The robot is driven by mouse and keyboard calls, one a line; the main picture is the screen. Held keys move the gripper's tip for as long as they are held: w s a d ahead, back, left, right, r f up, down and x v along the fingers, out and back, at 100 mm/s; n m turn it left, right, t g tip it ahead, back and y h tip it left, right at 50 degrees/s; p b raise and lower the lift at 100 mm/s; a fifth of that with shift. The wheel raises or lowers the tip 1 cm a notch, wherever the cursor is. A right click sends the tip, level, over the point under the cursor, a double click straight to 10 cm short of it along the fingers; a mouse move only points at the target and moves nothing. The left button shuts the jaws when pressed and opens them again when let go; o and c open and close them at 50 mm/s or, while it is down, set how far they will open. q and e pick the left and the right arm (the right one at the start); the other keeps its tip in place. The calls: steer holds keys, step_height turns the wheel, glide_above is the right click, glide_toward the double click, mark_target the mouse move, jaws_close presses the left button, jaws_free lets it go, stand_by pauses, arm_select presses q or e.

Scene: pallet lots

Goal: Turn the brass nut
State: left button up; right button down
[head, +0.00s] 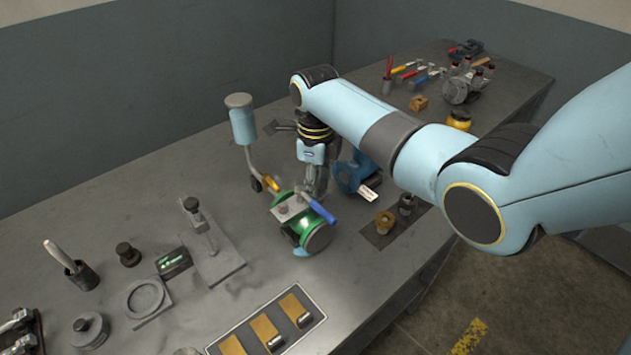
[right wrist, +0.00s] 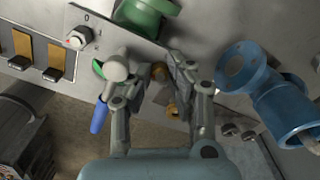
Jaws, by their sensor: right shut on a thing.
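The green valve (head: 316,238) with its blue lever (head: 321,209) stands on the bench in the middle of the head view. My right gripper (head: 316,192) points down just behind the valve. In the right wrist view the fingers of my right gripper (right wrist: 163,74) are closed about the brass nut (right wrist: 160,71), which shows only in part between the fingertips. The blue lever (right wrist: 99,116) is beside the left finger there. The nut is hidden behind the fingers and valve in the head view. My left gripper is not in view.
A blue flanged part (head: 350,172) stands close to the right of my gripper. A separate brass piece (head: 384,221) sits near the front edge.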

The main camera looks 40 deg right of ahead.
steer(key=c, duration=1.3)
jaws_free()
steer(key=shift+o, duration=0.2)
step_height(320, 180, up, 12)
steer(key=shift+s+f, duration=0.1)
steer(key=shift+f, duration=0.05)
